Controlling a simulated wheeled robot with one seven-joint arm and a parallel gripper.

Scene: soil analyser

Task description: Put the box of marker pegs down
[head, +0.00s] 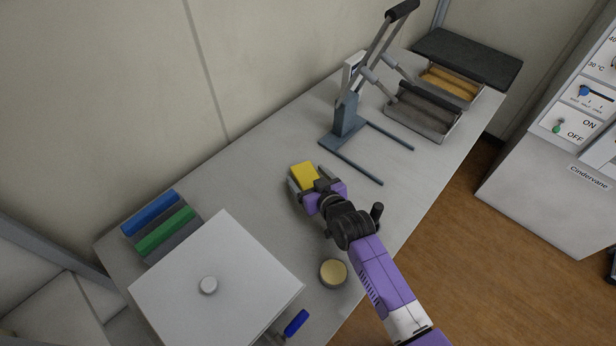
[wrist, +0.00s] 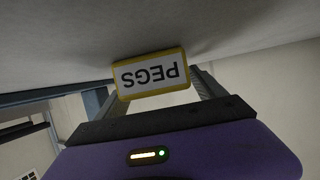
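The box of marker pegs (head: 304,172) is yellow. In the wrist view it shows a white end label reading "PEGS" (wrist: 152,76), upside down in the picture. My gripper (head: 308,182) is at the box over the middle of the bench, with one finger along each side of it. The fingers look closed on the box. The box is at or very close to the bench top (head: 240,180); I cannot tell whether it touches.
A blue-grey lever press (head: 346,120) stands just behind the box. Metal trays (head: 422,112) lie at the far end. A white lidded unit (head: 215,270), blue and green blocks (head: 166,230) and a round tan-topped item (head: 333,272) are nearer. Bare bench surrounds the box.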

